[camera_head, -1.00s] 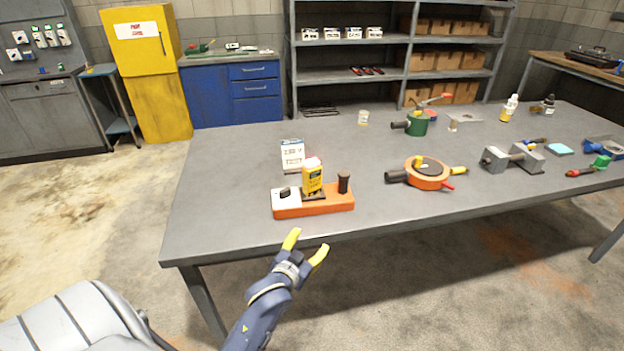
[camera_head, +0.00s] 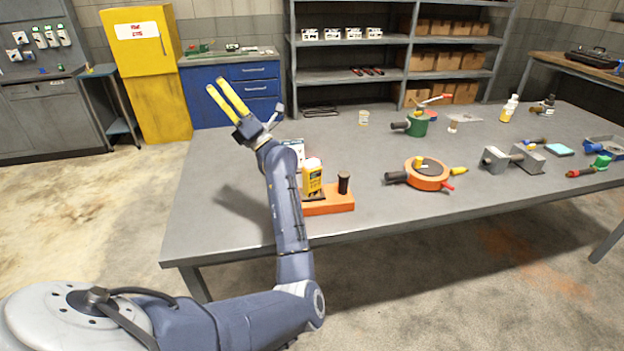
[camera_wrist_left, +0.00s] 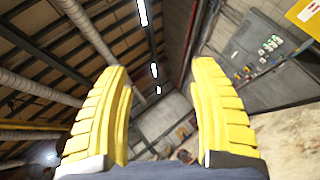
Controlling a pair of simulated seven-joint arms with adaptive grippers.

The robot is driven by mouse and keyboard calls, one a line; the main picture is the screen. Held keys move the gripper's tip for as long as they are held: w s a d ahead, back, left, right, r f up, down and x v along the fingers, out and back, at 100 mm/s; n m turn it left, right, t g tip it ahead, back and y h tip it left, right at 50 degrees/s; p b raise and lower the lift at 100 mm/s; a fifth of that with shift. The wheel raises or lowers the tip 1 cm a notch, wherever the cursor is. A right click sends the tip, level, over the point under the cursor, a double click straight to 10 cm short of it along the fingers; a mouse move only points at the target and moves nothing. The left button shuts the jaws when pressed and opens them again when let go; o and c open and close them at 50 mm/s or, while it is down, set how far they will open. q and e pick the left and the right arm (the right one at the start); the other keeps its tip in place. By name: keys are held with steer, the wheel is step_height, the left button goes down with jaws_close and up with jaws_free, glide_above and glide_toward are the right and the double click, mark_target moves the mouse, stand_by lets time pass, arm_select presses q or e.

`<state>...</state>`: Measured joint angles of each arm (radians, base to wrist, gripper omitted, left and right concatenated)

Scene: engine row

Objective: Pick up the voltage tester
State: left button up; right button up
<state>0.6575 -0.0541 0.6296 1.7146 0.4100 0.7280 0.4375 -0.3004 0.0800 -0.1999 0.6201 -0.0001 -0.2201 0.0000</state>
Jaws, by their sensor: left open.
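The voltage tester looks to be the small yellow device (camera_head: 312,176) standing upright in the orange stand (camera_head: 330,203) near the table's front left. My left arm crosses in front of the stand's left part and hides it. My left gripper (camera_head: 228,98) is raised above the table's back left, up and to the left of the yellow device, with its yellow fingers pointing up. The fingers are apart and empty; in the left wrist view the open fingers (camera_wrist_left: 160,110) frame only ceiling and wall. My right gripper is not in view.
A white box (camera_head: 295,147) behind the stand is partly hidden by my arm. A round orange tool (camera_head: 428,175), a grey metal block (camera_head: 513,160) and a green tool (camera_head: 416,123) stand further right. The grey table (camera_head: 400,226) is bare along its front edge.

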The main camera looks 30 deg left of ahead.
arm_select(q)
steer(key=s+a+f+n+g+h, duration=0.1)
steer(key=s+a+n+g+h, duration=0.3)
steer(key=n+g, duration=0.5)
steer(key=n+t+h, duration=1)
steer(key=n+h, duration=0.4)
steer(key=h, duration=0.9)
glide_above(312, 169)
steer(key=w+a, duration=0.1)
steer(key=w, duration=0.1)
step_height(312, 169, down, 9)
steer(key=f, duration=1)
steer(key=shift+s+a, duration=0.15)
steer(key=shift+s, duration=0.15)
steer(key=shift+d+f, duration=0.2)
steer(key=shift+f, duration=2.75)
steer(key=shift+c, duration=0.4)
